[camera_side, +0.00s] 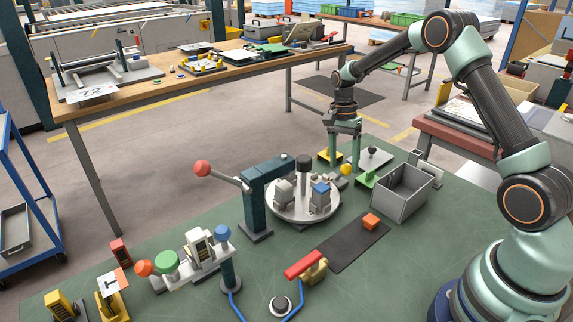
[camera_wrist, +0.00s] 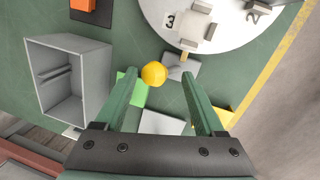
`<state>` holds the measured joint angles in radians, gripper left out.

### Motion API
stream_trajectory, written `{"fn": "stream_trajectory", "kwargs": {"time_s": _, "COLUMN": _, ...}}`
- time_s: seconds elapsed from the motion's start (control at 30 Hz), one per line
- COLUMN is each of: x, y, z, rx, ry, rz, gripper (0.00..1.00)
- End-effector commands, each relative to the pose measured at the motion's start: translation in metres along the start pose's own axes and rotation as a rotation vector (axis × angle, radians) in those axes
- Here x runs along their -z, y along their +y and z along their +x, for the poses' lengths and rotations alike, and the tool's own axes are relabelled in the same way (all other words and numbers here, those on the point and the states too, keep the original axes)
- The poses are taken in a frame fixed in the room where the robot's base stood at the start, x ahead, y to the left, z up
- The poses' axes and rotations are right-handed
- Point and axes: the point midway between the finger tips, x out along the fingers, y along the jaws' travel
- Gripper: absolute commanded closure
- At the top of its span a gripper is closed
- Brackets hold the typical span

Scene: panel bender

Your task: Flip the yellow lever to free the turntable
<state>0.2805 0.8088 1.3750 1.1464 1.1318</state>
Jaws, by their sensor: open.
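The yellow lever shows as a round yellow knob (camera_side: 346,169) beside the turntable's right rear side; it also shows in the wrist view (camera_wrist: 153,74). My gripper (camera_side: 345,163) points down over this spot with fingers apart. In the wrist view the knob appears between the fingertips of my gripper (camera_wrist: 163,77), nearer the left finger. I cannot tell whether a finger touches it. The turntable (camera_side: 296,216) is a pale round disc carrying grey blocks and one blue-topped block. Its numbered edge (camera_wrist: 158,14) shows at the top of the wrist view.
A grey open bin (camera_side: 402,190) stands right of the turntable. A dark press frame (camera_side: 256,205) with a red-knobbed arm stands at its left. An orange block (camera_side: 371,221) lies on a black mat (camera_side: 345,250). A green piece (camera_wrist: 132,88) and yellow piece (camera_wrist: 226,116) lie near my fingers.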

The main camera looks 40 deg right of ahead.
Motion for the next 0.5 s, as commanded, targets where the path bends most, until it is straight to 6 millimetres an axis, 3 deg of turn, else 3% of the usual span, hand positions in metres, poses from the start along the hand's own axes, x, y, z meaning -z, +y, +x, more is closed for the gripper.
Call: {"fn": "stream_trajectory", "kwargs": {"time_s": 0.5, "x": 0.0, "y": -0.001, "z": -0.094, "rx": 0.005, "ry": 0.002, "rz": -0.001, "gripper": 0.29}}
